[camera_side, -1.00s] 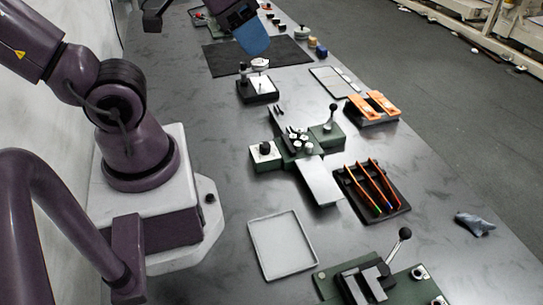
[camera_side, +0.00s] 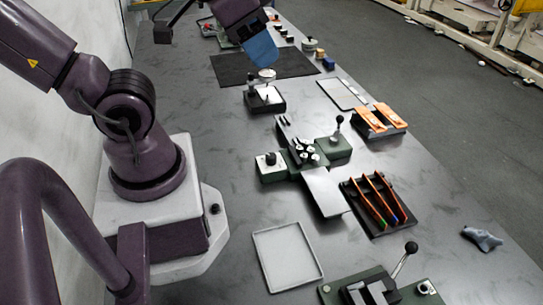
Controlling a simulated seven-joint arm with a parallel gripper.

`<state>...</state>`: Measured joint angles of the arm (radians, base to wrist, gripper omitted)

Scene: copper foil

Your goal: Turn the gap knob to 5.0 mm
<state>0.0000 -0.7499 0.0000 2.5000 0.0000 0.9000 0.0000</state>
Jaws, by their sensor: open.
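A green roller machine (camera_side: 303,158) stands mid-bench. At its left end a small black knob (camera_side: 270,158) sits on a pale plate on a green block; this looks like the gap knob, but its scale is too small to read. My gripper (camera_side: 262,58) is at the far end of the bench, well away from the knob, with its blue end pointing down. It is just above and behind a dial stand (camera_side: 264,97) with a round white dial on a black base. The finger gap is hard to make out, and I see nothing held.
A black mat (camera_side: 228,70) lies under my gripper. A black-knobbed lever (camera_side: 338,130) rises right of the knob. A grey tray (camera_side: 268,287), a black rack (camera_side: 364,222) of coloured tools, orange-topped holders (camera_side: 376,118) and another lever device (camera_side: 375,290) stand around. Bare bench lies left of the machine.

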